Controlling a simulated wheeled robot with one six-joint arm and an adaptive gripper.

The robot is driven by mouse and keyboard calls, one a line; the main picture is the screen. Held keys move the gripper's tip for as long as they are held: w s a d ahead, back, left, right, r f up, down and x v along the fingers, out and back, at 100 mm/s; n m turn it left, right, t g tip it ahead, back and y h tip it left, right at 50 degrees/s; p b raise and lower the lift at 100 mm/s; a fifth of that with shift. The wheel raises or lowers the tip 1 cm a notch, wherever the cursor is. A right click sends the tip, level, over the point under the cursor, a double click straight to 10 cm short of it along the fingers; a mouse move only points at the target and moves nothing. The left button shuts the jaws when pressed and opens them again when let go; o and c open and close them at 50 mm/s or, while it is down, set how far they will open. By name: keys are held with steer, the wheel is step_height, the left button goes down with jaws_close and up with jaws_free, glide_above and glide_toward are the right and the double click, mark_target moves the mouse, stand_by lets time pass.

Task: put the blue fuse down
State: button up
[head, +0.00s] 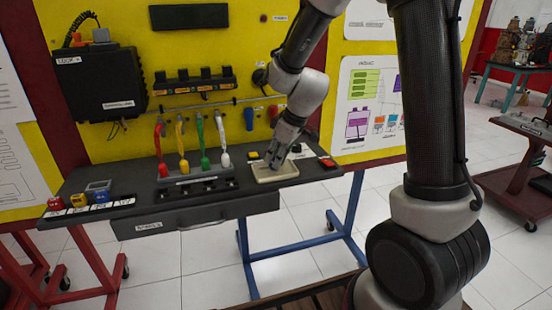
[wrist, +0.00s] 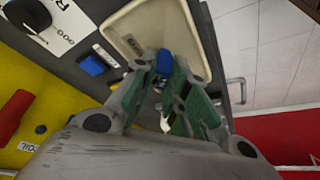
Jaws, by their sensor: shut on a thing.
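The blue fuse (wrist: 165,61) shows between the fingertips of my gripper (wrist: 165,70) in the wrist view. My gripper is shut on it. The fuse is over the cream tray (wrist: 127,41); I cannot tell whether it touches the tray floor. In the head view my gripper (head: 273,163) points down at the tray (head: 284,177) on the dark bench, and the fuse is hidden by the fingers.
A rack with red, yellow, green and white-handled leads (head: 190,177) stands left of the tray. Small coloured blocks (head: 79,201) sit at the bench's left end. A red block (head: 328,163) is right of the tray. The yellow panel (head: 130,150) rises behind.

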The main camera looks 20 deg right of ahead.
steer(key=shift+f, duration=0.25)
steer(key=o, duration=0.7)
steer(key=v, duration=1.2)
steer(key=s+d+r+m+h, duration=0.1)
steer(key=s+d+m, duration=0.2)
steer(key=s, duration=0.4)
steer(key=s+d+r+m+h, duration=0.1)
steer(key=s+d+r+m, duration=0.1)
steer(key=s, duration=0.6)
steer(key=s+d+r+m+t+h, duration=0.1)
steer(key=s+d+r+m, duration=0.1)
steer(key=s+d+m, duration=0.2)
steer(key=s+d, duration=0.2)
steer(key=s, duration=0.2)
steer(key=shift+d+r, duration=0.2)
steer(key=shift+r, duration=0.05)
